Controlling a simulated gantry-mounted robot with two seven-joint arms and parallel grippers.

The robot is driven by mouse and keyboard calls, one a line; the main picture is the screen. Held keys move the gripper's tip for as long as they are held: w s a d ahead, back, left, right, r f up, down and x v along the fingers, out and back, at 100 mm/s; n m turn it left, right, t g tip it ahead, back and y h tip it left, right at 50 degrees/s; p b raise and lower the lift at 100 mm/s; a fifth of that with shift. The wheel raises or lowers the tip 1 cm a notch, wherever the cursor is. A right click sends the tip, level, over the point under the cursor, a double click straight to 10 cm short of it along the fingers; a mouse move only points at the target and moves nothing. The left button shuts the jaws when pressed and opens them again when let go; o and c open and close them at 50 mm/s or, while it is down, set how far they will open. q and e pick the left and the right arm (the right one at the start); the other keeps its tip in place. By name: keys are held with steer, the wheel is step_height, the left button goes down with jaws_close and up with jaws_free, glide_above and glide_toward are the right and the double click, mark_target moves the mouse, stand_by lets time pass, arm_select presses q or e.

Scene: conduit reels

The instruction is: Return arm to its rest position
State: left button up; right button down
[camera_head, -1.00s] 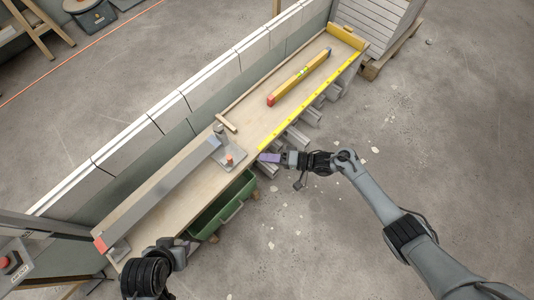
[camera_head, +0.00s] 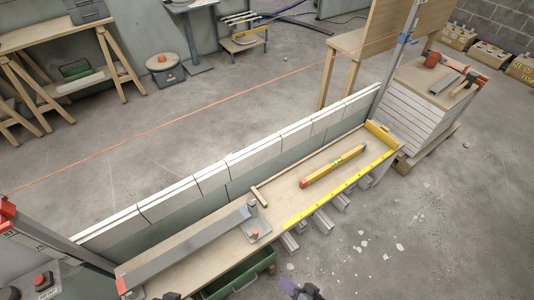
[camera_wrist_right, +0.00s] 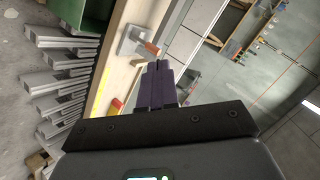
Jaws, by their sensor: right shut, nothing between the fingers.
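My right gripper (camera_head: 290,287) shows only at the bottom edge of the head view, its purple fingers beside the front of the workbench (camera_head: 180,262). In the right wrist view its purple fingers (camera_wrist_right: 158,85) are together with nothing between them. They point towards the bench, where a grey bracket with a red knob (camera_wrist_right: 146,46) shows beyond the tips. Only a small dark piece at the bottom edge of the head view may belong to my left arm; its fingers are out of frame.
On the bench lie a yellow spirit level (camera_head: 333,166), a long grey channel (camera_head: 190,250) and a clamp stand (camera_head: 257,224). A green bin (camera_head: 238,279) hangs below the front edge, with grey profiles (camera_head: 322,220) beside it.

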steer(key=s+d+r+n+g+h, duration=0.1)
steer(key=s+d+r+h, duration=0.1)
steer(key=d+r+h, duration=0.75)
steer(key=s+d+r+n+g+y+p, duration=0.1)
steer(key=s+d+r+n+g+p, duration=0.1)
steer(key=s+d+r+n+g, duration=0.25)
arm_select(q)
step_height(320, 180, up, 40)
steer(key=p, duration=3.7)
arm_select(e)
step_height(320, 180, up, 37)
steer(key=d+m, duration=0.1)
steer(key=shift+s+d+r+t, duration=0.2)
steer(key=shift+s+d+t, duration=0.1)
steer(key=shift+s+t, duration=0.1)
